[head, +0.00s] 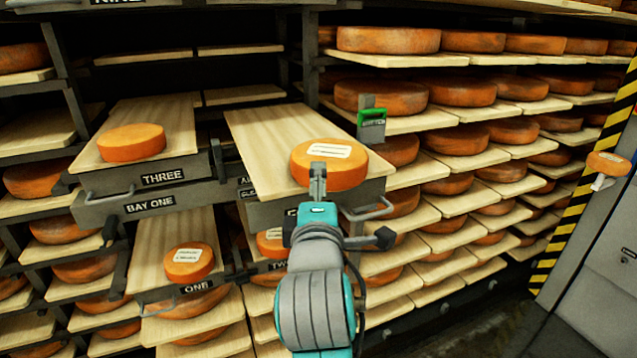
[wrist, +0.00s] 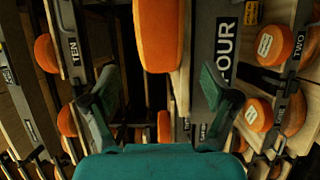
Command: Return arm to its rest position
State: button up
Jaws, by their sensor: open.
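My gripper (head: 318,182) is in front of a pulled-out board (head: 262,135) in the middle of the head view. An orange cheese wheel (head: 345,176) with a white label lies on that board, and my fingers cover part of its near side. In the wrist view my gripper (wrist: 162,85) has its two fingers spread wide with nothing held between them. The orange wheel (wrist: 158,35) shows ahead, above the gap, beside a plate reading FOUR (wrist: 225,40). The exact gap between fingers and wheel cannot be told.
To the left, drawer THREE (head: 162,177) bears a cheese wheel (head: 131,142), and drawer ONE below bears a labelled wheel (head: 189,262). Metal handles (head: 372,209) jut out near my arm. Loaded racks fill the right. A striped post (head: 590,175) stands at far right.

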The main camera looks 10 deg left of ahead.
jog(key=s+d, duration=0.2)
jog(key=s, duration=0.5)
jog(key=s+d+f+m+g, duration=0.1)
jog(key=s+d+f+m, duration=0.15)
jog(key=d+f, duration=0.45)
jog(key=s+d+f+m, duration=0.2)
jog(key=s+d+f, duration=0.15)
jog(key=f, duration=0.85)
jog(key=s+d+f+m+g, duration=0.15)
jog(key=s+d+f, duration=0.3)
jog(key=f, duration=0.45)
jog(key=s+d+f+m+h, duration=0.1)
jog(key=s+d+f+m, duration=0.25)
jog(key=s, duration=0.25)
jog(key=s+d+f+m, duration=0.3)
jog(key=s+d, duration=0.1)
jog(key=s, duration=0.2)
jog(key=s+d+m+h, duration=0.2)
jog(key=s+d+m, duration=0.2)
jog(key=s, duration=1.2)
jog(key=m, duration=0.3)
jog(key=shift+m, duration=0.35)
jog(key=shift+s, duration=0.1)
